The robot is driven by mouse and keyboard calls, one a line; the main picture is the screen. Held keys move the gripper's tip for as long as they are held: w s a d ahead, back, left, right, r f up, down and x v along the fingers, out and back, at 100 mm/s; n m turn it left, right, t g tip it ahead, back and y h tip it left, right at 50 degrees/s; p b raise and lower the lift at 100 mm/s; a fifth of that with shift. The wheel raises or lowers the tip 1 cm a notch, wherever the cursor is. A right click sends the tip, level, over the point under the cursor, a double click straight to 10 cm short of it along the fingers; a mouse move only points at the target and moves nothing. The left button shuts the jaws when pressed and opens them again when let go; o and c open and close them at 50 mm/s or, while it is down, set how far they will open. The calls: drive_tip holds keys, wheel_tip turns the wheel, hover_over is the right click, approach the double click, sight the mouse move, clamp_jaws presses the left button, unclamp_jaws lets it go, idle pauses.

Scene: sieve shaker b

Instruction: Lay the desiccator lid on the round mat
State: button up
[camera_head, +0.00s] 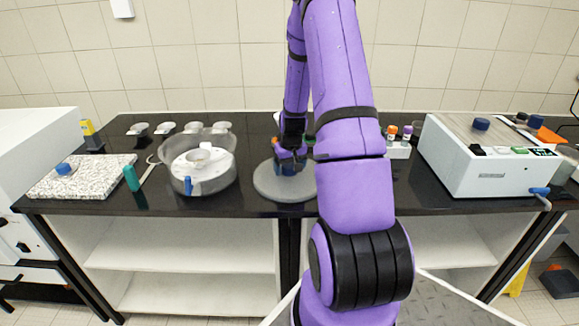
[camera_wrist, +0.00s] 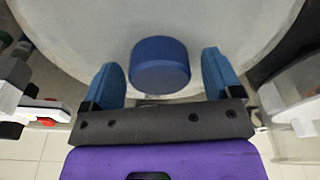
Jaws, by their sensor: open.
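A round grey disc (camera_head: 268,188) lies flat on the black bench in the middle of the head view. In the wrist view a broad pale grey round surface with a blue knob (camera_wrist: 160,62) fills most of the picture; I take it as the desiccator lid (camera_wrist: 85,40). The lid and round mat cannot be clearly told apart in the head view. My gripper (camera_head: 290,167) is low over the disc. Its two blue fingers are open, one on each side of the knob, with gaps to both. The arm hides the disc's right edge.
A clear bowl (camera_head: 224,172) with a white plate inside stands left of the disc. Further left are a green bottle (camera_head: 131,178) and a speckled slab (camera_head: 100,180). A white machine (camera_head: 480,165) stands at right. Several small dishes line the back.

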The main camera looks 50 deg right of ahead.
sight(291, 168)
wheel_tip(291, 168, up, 12)
drive_tip(key=s, duration=0.2)
drive_tip(key=s+a+r+n+t, duration=0.2)
drive_tip(key=a+r+n, duration=0.1)
drive_tip(key=a+r, duration=1.5)
drive_tip(key=s+a+r+n, duration=0.1)
drive_tip(key=s+a+r, duration=0.2)
drive_tip(key=s+a, duration=0.4)
drive_tip(key=s+a+r+n+t, duration=0.1)
drive_tip(key=s+a+r, duration=0.2)
drive_tip(key=s+a, duration=0.5)
drive_tip(key=shift+s+t+y, duration=0.3)
drive_tip(key=shift+s+y, duration=0.1)
drive_tip(key=shift+s, duration=0.4)
